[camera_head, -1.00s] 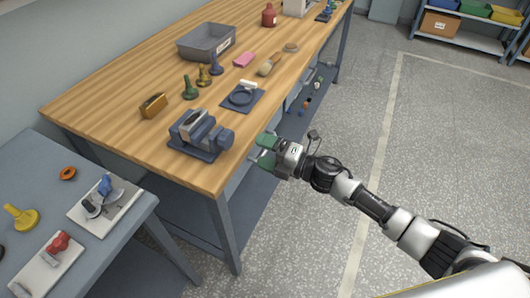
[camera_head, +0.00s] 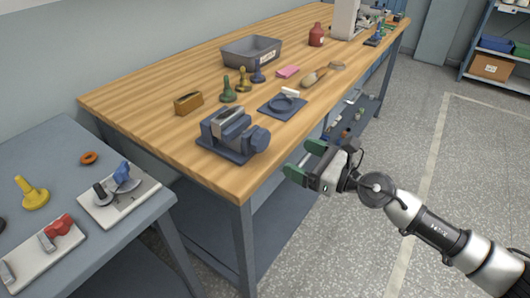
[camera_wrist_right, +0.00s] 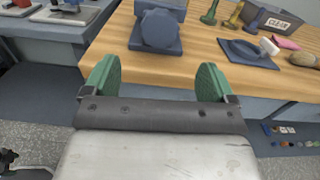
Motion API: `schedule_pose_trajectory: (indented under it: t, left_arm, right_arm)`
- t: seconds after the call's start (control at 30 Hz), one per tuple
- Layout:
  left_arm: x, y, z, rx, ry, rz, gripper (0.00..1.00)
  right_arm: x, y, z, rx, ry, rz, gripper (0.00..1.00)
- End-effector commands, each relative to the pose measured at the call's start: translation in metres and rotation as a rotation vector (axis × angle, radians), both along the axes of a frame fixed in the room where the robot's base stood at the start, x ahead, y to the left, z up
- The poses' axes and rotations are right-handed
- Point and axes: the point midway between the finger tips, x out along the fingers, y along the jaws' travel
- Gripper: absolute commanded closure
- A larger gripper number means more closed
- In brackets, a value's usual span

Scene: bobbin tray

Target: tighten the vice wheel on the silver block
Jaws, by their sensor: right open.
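The blue vice (camera_head: 222,136) stands near the front corner of the wooden workbench, with the silver block (camera_head: 229,114) between its jaws. Its round blue wheel (camera_head: 255,139) faces the bench's front edge. My right gripper (camera_head: 301,160) is off the bench edge, to the right of the wheel and apart from it. Its green fingers are spread and empty. In the right wrist view the wheel (camera_wrist_right: 161,30) lies ahead, between and beyond the open fingers (camera_wrist_right: 157,82). My left gripper is not in view.
On the workbench (camera_head: 150,125) are a brown block (camera_head: 188,103), several coloured pegs, a blue plate with a ring (camera_head: 283,105) and a grey bin (camera_head: 251,52). A lower grey table (camera_head: 60,185) with clamps stands at left. Floor at right is clear.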

Motion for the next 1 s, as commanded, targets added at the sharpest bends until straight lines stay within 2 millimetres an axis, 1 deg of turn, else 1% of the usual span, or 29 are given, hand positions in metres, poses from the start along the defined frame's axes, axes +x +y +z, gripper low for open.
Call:
schedule_pose_trajectory:
  t: [0.1, 0.3, 0.4, 0.53, 0.7, 1.0]
  left_arm:
    - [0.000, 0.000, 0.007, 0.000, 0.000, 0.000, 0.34]
    - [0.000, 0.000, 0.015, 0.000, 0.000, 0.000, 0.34]
    - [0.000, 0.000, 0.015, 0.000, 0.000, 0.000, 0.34]
    - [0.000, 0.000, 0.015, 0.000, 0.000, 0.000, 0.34]
    - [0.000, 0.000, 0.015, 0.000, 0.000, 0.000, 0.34]
    - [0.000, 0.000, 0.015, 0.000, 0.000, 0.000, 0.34]
  right_arm:
    - [0.008, 0.012, 0.005, 0.002, -0.004, 0.000, 0.14]
    - [0.031, 0.043, 0.005, 0.003, 0.000, 0.002, 0.14]
    - [0.042, 0.058, 0.003, 0.004, 0.001, 0.001, 0.14]
    - [0.053, 0.073, 0.002, 0.003, 0.001, 0.001, 0.14]
    - [0.060, 0.083, 0.002, 0.003, 0.002, 0.000, 0.14]
    - [0.062, 0.085, 0.002, 0.002, 0.003, 0.000, 0.14]
